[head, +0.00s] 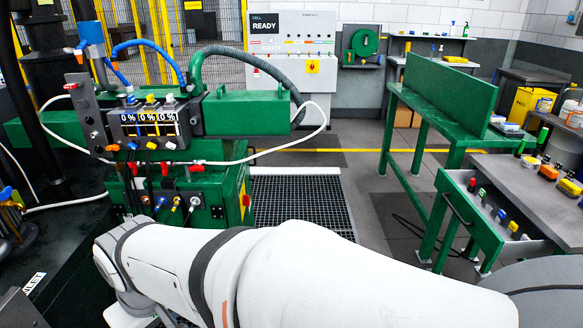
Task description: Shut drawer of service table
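The service table (539,186) stands at the right, with a grey top. Its drawer (483,235) is pulled out toward the left, with a green front and a dark bar handle. Several small items with coloured ends lie inside it, red, blue, yellow and green. My white arm crosses the bottom of the head view and bends down at the lower left. My gripper is not visible, and no part of my arm visibly touches the drawer.
A green machine (185,130) with hoses and a display fills the left. A floor grate (300,200) lies in the middle. A green bench (430,115) stands behind the service table. Bottles and coloured boxes sit on the tabletop. Floor between grate and drawer is mostly clear.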

